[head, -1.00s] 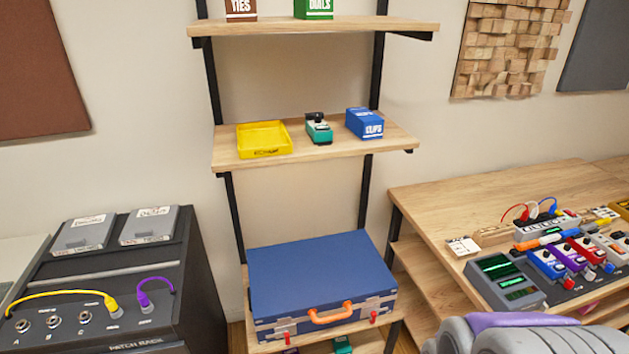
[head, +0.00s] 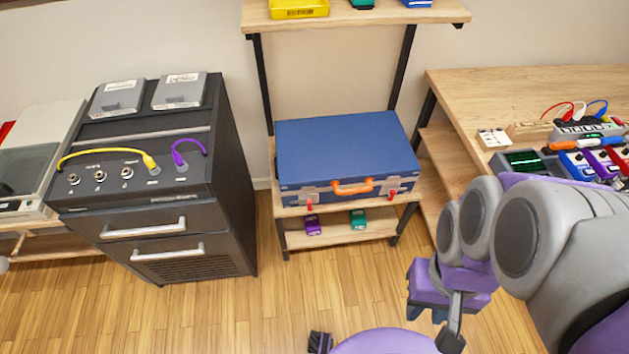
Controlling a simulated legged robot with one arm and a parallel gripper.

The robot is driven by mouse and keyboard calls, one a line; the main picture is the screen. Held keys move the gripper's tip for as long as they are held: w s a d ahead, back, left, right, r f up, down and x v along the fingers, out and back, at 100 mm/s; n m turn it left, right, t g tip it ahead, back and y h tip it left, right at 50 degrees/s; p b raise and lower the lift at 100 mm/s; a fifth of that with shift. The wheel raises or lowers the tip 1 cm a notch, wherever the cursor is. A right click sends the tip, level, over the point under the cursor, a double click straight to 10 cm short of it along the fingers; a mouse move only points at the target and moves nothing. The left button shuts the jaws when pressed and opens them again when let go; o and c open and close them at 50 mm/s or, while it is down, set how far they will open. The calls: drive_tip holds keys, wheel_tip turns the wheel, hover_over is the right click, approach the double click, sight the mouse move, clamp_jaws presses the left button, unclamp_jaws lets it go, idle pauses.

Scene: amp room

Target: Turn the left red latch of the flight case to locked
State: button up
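The blue flight case (head: 345,148) lies closed on a low wooden shelf, with an orange handle (head: 352,188) on its front. Its left red latch (head: 309,201) hangs at the front left metal plate. The right red latch (head: 391,195) is at the front right. The exact angle of each latch is too small to tell. My arm, grey and purple, is folded at the lower right, apart from the case.
A black patch rack (head: 215,210) with yellow and purple cables stands left of the shelf. A wooden desk (head: 500,90) with pedals is on the right. Purple (head: 312,224) and green (head: 358,218) pedals sit below the case. Wooden floor (head: 250,310) is clear in front.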

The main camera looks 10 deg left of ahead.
drive_tip(key=shift+o, duration=0.8)
drive_tip(key=shift+w, duration=0.1)
drive_tip(key=shift+o, duration=0.7)
drive_tip(key=w+a+n+y+p, duration=0.1)
drive_tip(key=w+a+n+p, duration=0.1)
drive_tip(key=w+a, duration=0.6)
drive_tip(key=w, duration=0.2)
drive_tip(key=shift+w+r+n+t+y, duration=0.3)
drive_tip(key=shift+r+n+y, duration=0.1)
drive_tip(key=w+a+f+n+y+p, duration=0.1)
drive_tip(key=w+a+f+y+p, duration=0.2)
drive_tip(key=w+a, duration=0.65)
drive_tip(key=w+a+f+n+y+p, duration=0.1)
drive_tip(key=w+a+f+p, duration=0.1)
drive_tip(key=w+a+f, duration=0.55)
drive_tip(key=m+t+h+p, duration=0.1)
drive_tip(key=t+h+p, duration=0.3)
drive_tip(key=t+p, duration=0.2)
hover_over(310, 204)
drive_tip(key=s+d, duration=0.2)
drive_tip(key=s, duration=0.3)
wheel_tip(310, 204, down, 27)
drive_tip(key=shift+g, duration=0.3)
drive_tip(key=b+x, duration=0.9)
drive_tip(key=x, duration=0.5)
drive_tip(key=shift+b, duration=0.4)
drive_tip(key=shift+b+x, duration=0.35)
drive_tip(key=shift+x, duration=0.95)
